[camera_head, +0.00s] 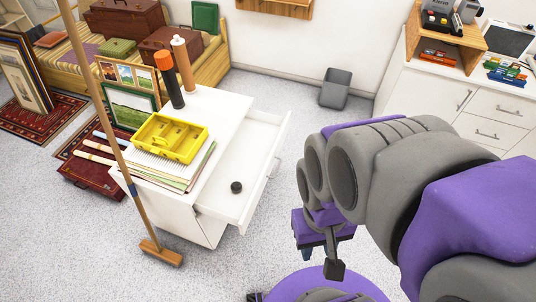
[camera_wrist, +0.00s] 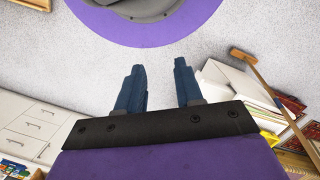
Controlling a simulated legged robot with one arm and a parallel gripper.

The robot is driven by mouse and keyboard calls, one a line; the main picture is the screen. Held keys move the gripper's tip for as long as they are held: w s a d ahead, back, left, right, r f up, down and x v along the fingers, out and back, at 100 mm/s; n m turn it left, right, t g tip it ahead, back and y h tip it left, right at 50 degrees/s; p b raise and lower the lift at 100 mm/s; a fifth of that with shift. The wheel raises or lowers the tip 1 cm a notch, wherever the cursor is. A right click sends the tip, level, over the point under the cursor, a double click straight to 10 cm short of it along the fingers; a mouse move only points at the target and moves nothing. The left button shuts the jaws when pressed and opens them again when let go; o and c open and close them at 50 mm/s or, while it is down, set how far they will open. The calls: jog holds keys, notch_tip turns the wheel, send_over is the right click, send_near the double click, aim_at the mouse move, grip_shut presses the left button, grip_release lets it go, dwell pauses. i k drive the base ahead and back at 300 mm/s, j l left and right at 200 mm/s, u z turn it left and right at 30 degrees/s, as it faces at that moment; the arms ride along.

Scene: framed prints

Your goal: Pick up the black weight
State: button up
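The black weight (camera_head: 236,187) is a small dark round piece lying in the open white drawer (camera_head: 250,160) of the white cabinet, in the head view. My gripper (camera_head: 320,255) is at the lower middle of the head view, to the right of the drawer and apart from it. In the wrist view my gripper (camera_wrist: 160,85) shows two blue fingers spread wide with only floor between them. It is open and empty. I cannot make out the weight in the wrist view.
A yellow tray (camera_head: 170,137) sits on papers on the cabinet top, beside two tall tubes (camera_head: 184,65). A broom (camera_head: 160,252) leans at the cabinet's left. A grey bin (camera_head: 335,90) stands by the wall. Speckled floor around the drawer's right side is clear.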

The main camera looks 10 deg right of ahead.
aim_at(236, 186)
jog(key=k, duration=0.15)
jog(key=i+l+u, duration=0.1)
jog(key=u, duration=1.65)
jog(key=l+u, duration=0.7)
jog(key=l, duration=0.15)
jog(key=k+l+u, duration=0.1)
jog(key=l+u, duration=0.3)
jog(key=k+l+u, duration=0.15)
jog(key=l+u, duration=0.2)
jog(key=k+l+u, duration=0.15)
jog(key=l+u, duration=0.2)
jog(key=k+l+u, duration=0.1)
jog(key=k+l, duration=0.45)
jog(key=l, duration=0.2)
jog(key=k+l+u, duration=0.1)
jog(key=k+l, duration=0.45)
jog(key=l, duration=0.15)
